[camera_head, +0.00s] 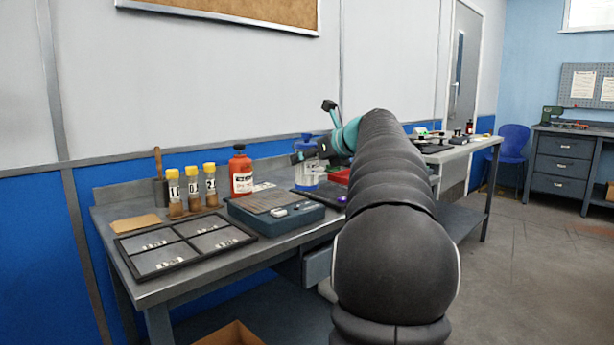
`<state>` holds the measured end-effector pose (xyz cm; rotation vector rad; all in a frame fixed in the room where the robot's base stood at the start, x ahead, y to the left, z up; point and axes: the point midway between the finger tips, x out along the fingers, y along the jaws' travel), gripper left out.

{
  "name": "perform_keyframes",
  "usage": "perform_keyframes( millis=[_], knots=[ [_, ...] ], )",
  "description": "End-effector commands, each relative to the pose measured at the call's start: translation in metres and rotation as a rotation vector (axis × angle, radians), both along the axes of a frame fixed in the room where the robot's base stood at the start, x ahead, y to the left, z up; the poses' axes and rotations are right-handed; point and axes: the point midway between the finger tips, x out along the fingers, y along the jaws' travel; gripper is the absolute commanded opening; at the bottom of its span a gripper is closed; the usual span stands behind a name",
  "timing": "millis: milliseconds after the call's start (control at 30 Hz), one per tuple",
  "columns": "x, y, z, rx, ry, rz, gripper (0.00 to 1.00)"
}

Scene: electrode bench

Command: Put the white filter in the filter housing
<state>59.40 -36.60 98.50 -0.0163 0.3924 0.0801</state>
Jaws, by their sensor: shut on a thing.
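My gripper (299,156) is small and dark at the end of the teal wrist, over the back of the bench. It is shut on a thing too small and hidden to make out. In this view it overlaps a clear jar with a blue lid (306,181); I cannot tell if they touch. I cannot tell the white filter apart in this view. I cannot identify the filter housing for sure.
A black four-part tray (138,277) lies at the bench's front left. Several yellow-capped vials (175,200) and a red bottle (241,173) stand behind it. A red bin (340,177) is partly behind my arm. The bench's front edge (200,284) is bare.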

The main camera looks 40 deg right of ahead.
Motion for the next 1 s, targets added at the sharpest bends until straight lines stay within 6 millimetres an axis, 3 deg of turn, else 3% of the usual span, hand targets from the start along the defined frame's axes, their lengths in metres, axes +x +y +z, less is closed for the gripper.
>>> perform_keyframes(
  millis=[167, 433, 1000],
  knots=[
    [0.004, 0.000, -0.008, 0.001, 0.000, -0.004, 0.15],
    [0.003, 0.000, -0.041, 0.000, -0.001, -0.004, 0.15],
    [0.002, 0.000, -0.050, -0.001, 0.000, -0.004, 0.15]
  ],
)
